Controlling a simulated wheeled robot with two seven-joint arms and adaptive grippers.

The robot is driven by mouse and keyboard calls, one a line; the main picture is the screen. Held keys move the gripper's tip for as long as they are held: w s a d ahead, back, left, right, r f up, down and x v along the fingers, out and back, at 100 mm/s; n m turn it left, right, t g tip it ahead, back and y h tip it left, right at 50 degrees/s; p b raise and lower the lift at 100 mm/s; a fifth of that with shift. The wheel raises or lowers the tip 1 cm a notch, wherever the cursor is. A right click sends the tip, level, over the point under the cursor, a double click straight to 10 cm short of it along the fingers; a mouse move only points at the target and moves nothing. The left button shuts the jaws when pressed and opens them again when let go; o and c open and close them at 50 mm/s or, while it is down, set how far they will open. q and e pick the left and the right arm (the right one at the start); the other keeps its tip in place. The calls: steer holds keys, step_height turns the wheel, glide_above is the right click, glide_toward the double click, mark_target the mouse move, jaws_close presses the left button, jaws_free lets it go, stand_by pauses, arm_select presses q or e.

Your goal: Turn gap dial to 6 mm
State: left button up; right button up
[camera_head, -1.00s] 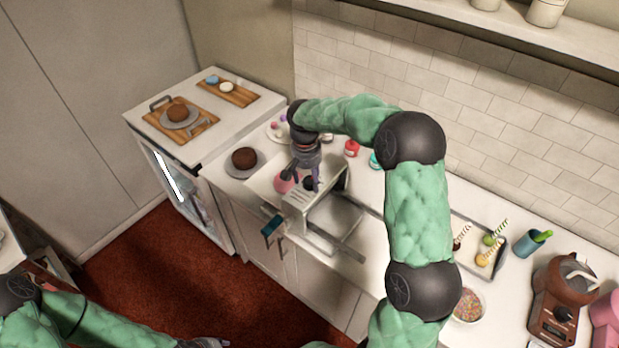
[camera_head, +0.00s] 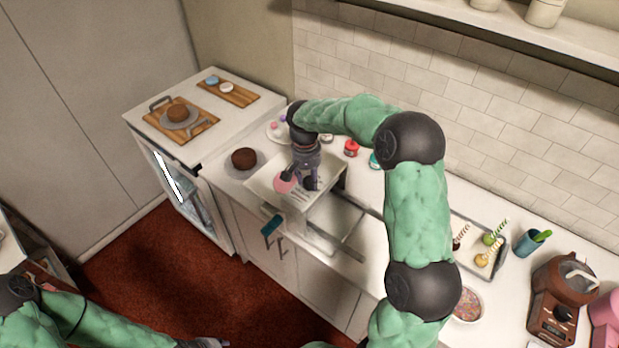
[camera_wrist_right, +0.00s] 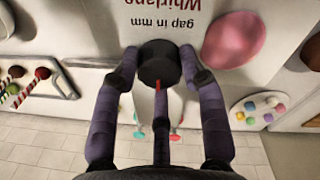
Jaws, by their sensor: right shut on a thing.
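The gap dial (camera_wrist_right: 158,62) is a dark round knob with a red mark, on a white machine face printed upside down with "gap in mm" (camera_wrist_right: 155,23). My right gripper (camera_wrist_right: 160,75) is shut on the dial, its fingers around the knob's sides. The red mark points down in the wrist view. No scale numbers are readable, so I cannot tell the setting. In the head view my right gripper (camera_head: 308,184) is over the white machine (camera_head: 325,213) and largely covers the dial. My left gripper (camera_head: 205,343) is at the bottom edge, partly cut off.
A pink round piece (camera_head: 285,184) lies beside the right gripper. A teal handle (camera_head: 271,226) sticks out at the counter's front. A chocolate cake (camera_head: 244,158) is to the left.

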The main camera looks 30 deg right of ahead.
steer(key=shift+w+r+n, duration=0.15)
steer(key=shift+n, duration=0.35)
steer(key=n+p, duration=0.1)
steer(key=n, duration=0.2)
steer(key=shift+n, duration=0.4)
steer(key=shift+n+t+p, duration=0.3)
steer(key=shift+n+p, duration=0.35)
steer(key=shift+n, duration=1.25)
steer(key=o, duration=1.1)
steer(key=shift+a, duration=0.15)
